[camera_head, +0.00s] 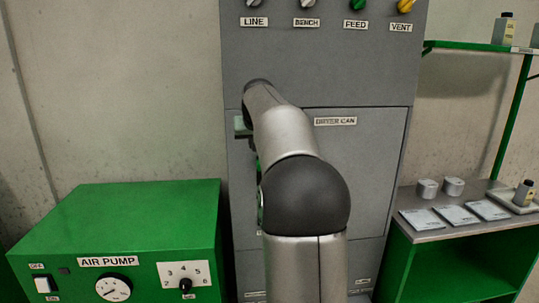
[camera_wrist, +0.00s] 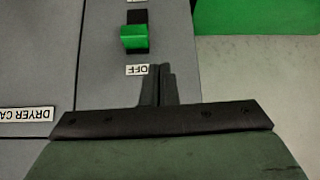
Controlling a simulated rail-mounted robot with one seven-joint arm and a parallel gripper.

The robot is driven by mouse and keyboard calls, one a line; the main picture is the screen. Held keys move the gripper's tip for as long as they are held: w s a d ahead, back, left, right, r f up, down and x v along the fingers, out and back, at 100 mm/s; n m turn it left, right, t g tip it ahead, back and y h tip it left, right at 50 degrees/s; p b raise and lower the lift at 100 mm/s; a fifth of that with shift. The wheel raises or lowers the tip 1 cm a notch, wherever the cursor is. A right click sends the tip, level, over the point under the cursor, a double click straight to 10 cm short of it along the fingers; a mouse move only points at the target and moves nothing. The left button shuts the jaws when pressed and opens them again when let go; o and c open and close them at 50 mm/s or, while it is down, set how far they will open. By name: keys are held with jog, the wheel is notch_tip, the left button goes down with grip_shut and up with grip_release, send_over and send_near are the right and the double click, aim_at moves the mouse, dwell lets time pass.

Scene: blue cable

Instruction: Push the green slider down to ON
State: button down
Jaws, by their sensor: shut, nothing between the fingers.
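The green slider (camera_wrist: 133,37) sits in a short black slot (camera_wrist: 137,17) on the grey panel, in the wrist view. It stands nearer the slot end beside the OFF label (camera_wrist: 137,70); more black slot shows on its far side. That view is turned over, so OFF is the upper end. My gripper (camera_wrist: 162,68) is shut and empty, its fingertips close to the OFF label and apart from the slider in the picture. In the head view my arm covers most of the slider's area, and I cannot make the slider out clearly.
The grey cabinet (camera_head: 360,180) carries a DRYER CAN label (camera_head: 335,121) and several knobs above. A green AIR PUMP box (camera_head: 125,225) stands at the left. A grey bench (camera_head: 475,228) with small items is at the right.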

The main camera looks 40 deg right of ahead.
jog(key=shift+m+h, duration=0.4)
jog(key=d, duration=0.1)
jog(key=d+r, duration=0.1)
jog(key=d, duration=0.1)
jog(key=d+r, duration=0.1)
jog(key=d, duration=0.1)
jog(key=shift+s+r, duration=0.1)
jog(key=shift+r, duration=0.05)
jog(key=s+a+f+p+x, duration=0.1)
jog(key=p+x, duration=0.1)
jog(key=x, duration=1.1)
jog(key=shift+s+f, duration=0.25)
jog(key=shift+f, duration=0.05)
jog(key=shift+f, duration=0.1)
